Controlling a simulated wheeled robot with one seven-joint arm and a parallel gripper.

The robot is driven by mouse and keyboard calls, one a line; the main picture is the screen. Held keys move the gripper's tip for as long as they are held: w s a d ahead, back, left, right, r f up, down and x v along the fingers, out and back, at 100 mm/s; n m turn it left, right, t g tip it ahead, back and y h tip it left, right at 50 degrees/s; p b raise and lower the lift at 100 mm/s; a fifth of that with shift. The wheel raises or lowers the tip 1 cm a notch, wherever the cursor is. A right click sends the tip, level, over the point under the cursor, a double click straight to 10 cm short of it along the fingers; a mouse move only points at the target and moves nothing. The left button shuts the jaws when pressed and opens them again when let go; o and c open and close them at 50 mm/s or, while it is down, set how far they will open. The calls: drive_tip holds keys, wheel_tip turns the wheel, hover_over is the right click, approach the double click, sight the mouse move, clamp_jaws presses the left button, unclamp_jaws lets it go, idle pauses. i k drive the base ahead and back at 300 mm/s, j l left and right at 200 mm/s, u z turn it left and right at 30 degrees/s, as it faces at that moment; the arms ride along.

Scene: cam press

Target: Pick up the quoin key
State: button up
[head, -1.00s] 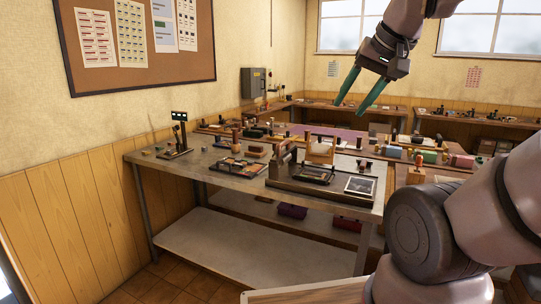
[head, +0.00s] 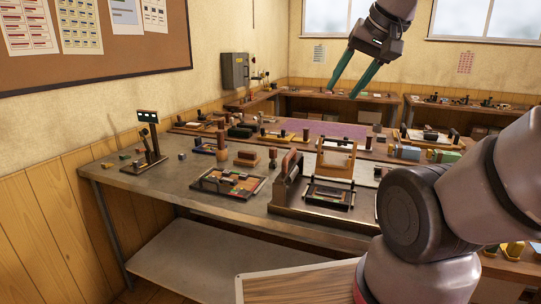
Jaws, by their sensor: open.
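My gripper (head: 342,91) hangs high in the air, with its two green fingers spread apart and nothing between them. In the picture it is above the far end of the metal-topped table (head: 190,182) and clear of everything on it. I cannot pick out the quoin key for certain among the many small tools. The table carries a dark press (head: 283,180) with a roller-like handle and a framed form (head: 328,194) on its bed. A flat tray of small coloured pieces (head: 229,183) lies to the left of the press.
A wooden frame (head: 336,160) stands behind the press. Small blocks (head: 120,157) lie at the left edge. Other benches (head: 340,97) line the far wall. A wooden board (head: 285,283) is close in front.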

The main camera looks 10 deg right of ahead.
sight(272, 151)
drive_tip(key=i+j+z, duration=0.1)
drive_tip(key=j, duration=0.35)
drive_tip(key=i+j+z, duration=0.15)
drive_tip(key=j, duration=0.25)
drive_tip(key=i+j+z, duration=0.1)
drive_tip(key=j, duration=0.35)
drive_tip(key=i+j+z, duration=0.15)
drive_tip(key=j, duration=0.35)
